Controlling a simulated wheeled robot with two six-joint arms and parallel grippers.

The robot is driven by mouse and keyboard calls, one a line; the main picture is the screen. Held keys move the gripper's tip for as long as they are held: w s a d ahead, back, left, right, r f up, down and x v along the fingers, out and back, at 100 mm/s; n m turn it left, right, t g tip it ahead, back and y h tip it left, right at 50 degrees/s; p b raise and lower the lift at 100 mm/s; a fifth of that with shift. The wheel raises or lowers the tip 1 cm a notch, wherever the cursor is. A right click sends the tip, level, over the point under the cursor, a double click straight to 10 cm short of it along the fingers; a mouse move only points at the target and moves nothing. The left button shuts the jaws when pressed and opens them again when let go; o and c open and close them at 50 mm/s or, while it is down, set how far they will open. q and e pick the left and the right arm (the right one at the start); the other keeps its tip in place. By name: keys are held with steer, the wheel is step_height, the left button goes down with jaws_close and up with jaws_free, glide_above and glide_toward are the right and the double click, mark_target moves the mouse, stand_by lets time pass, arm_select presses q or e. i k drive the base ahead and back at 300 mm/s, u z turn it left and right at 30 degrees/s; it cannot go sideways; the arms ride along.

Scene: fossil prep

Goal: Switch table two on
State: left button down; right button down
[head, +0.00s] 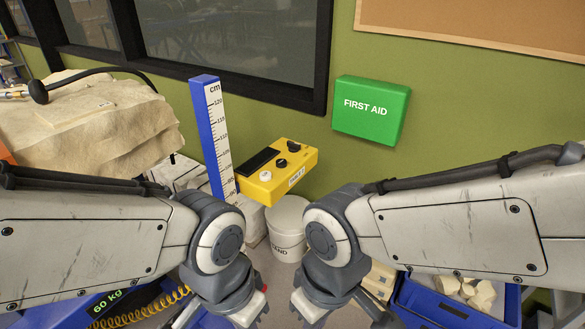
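A yellow control box (306,161) is at the green wall, right of centre in the head view. Its top has a dark panel, black knobs and a pale round button (265,176). A small white label (297,177) is on its front; I cannot read it surely. My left gripper (248,314) and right gripper (335,314) both point down at the bottom edge, well below the box and apart from it. Their fingertips are partly cut off, so their opening is unclear. I see no object held.
A blue-sided height scale (211,135) stands just left of the box. A white bucket (288,225) is below it. A pale rock slab (85,125) is at left, a green first aid box (370,110) on the wall. A blue crate (450,305) with pale lumps is lower right.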

mark_target(294, 147)
steer(key=u, duration=0.25)
steer(key=k, duration=0.3)
steer(key=z, duration=0.65)
steer(key=i, duration=0.75)
steer(key=u, duration=0.6)
steer(key=i, duration=0.45)
steer(key=u, duration=0.3)
